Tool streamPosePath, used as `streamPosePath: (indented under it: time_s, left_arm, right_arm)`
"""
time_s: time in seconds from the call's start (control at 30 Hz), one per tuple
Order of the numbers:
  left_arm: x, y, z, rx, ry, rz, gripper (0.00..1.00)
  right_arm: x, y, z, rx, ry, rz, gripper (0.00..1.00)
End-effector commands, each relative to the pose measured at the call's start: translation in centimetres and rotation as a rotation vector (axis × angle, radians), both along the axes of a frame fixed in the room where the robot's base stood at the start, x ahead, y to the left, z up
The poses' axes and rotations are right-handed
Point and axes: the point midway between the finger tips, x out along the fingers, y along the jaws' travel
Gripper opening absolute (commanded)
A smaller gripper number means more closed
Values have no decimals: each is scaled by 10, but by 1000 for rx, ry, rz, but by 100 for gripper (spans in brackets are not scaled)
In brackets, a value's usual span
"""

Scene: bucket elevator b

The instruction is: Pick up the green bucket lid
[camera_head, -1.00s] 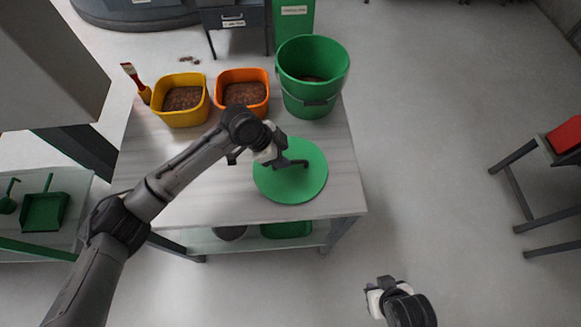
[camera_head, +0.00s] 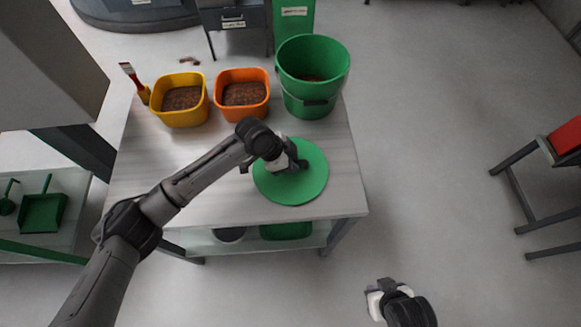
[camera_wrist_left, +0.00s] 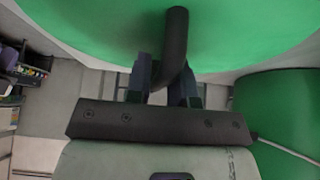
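The green bucket lid (camera_head: 283,192) is a flat round disc lying near the front right of the table. A dark bar handle (camera_wrist_left: 176,35) rises from it in the left wrist view. My left gripper (camera_head: 297,164) is low over the lid. In the left wrist view my left gripper's fingers (camera_wrist_left: 165,85) stand close on both sides of the handle and look shut on it. The lid still looks flat on the table.
A yellow tub (camera_head: 179,116) and an orange tub (camera_head: 241,109), both holding brown material, stand at the back of the table (camera_head: 195,185). The table's front left is bare.

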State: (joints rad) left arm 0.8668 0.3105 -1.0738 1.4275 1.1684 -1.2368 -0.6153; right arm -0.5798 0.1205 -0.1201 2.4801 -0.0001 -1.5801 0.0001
Motion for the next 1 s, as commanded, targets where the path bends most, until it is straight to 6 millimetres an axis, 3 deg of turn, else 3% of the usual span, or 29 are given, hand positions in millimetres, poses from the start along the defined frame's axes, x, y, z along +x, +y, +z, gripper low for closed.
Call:
streamPosePath:
  time_s: [0.2,0.6,0.73,0.87,1.0]
  left_arm:
    - [0,0,0,0,0,0,0]
    - [0,0,3,-1,-1,0,0]
    - [1,0,18,-1,-2,-2,0]
    - [1,0,44,-2,-3,-2,0]
    - [-16,-26,60,-3,-1,-8,0]
  right_arm:
    - [0,0,0,0,0,0,28]
    - [0,0,1,0,0,0,28]
    - [0,0,4,0,1,0,28]
    - [0,0,9,0,1,0,28]
    - [0,1,13,2,1,-1,28]
